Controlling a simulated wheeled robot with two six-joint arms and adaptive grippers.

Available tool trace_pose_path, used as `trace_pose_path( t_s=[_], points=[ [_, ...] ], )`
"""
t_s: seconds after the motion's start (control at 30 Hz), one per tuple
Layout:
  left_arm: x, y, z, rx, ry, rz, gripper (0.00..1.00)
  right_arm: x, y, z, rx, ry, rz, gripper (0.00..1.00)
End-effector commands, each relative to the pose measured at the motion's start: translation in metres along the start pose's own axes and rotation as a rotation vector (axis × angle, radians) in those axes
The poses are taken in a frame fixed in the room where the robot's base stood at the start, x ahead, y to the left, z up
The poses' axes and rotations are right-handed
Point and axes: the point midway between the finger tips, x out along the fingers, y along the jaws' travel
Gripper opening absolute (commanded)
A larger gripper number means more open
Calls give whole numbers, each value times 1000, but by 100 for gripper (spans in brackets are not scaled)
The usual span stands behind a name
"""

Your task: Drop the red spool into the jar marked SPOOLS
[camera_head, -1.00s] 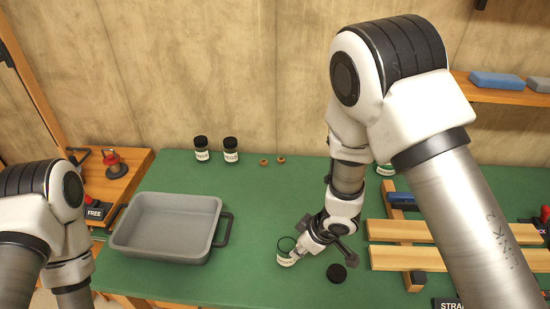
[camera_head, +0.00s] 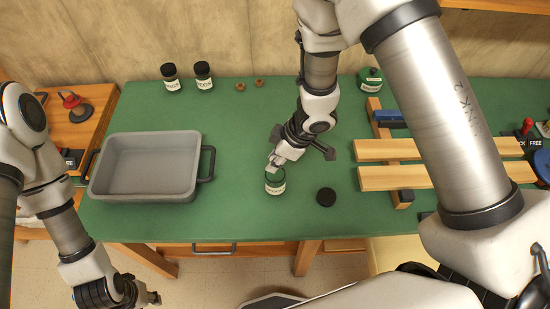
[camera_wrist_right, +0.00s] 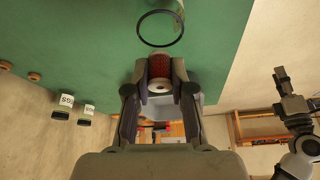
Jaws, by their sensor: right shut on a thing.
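My right gripper (camera_head: 273,164) is shut on the red spool (camera_wrist_right: 159,68), which sits between its fingertips in the right wrist view. In the head view the fingers hide the spool. The open jar (camera_head: 275,186) with a pale label stands on the green bench just below the fingertips; its label is too small to read. In the right wrist view the jar's dark round rim (camera_wrist_right: 160,45) is just beyond the spool, which appears outside the mouth. My left gripper (camera_head: 150,298) hangs low at the bottom left, away from the jar; its finger opening is unclear.
A black lid (camera_head: 326,197) lies right of the jar. A grey tray (camera_head: 196,170) is at left. Two dark-lidded jars (camera_head: 171,80) (camera_head: 204,78) and small brown rings (camera_head: 240,87) stand at the back. A wooden slatted rack (camera_head: 430,178) is at right.

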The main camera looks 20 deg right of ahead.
Motion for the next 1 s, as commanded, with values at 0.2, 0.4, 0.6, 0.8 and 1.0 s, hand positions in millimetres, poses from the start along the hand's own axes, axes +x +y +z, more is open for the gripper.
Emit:
trace_pose_path(
  t_s=[0.2,0.4,0.6,0.8,1.0],
  points=[
    [8,0,0,0,0,0,37,12,0,5,1,0,0,9],
    [8,0,0,0,0,0,37,12,0,5,1,1,1,9],
    [6,0,0,0,0,0,37,11,0,5,1,0,0,9],
    [4,0,0,0,0,0,37,11,-1,6,1,0,0,9],
    [4,0,0,0,0,0,37,11,-1,6,1,0,1,44]
  ],
)
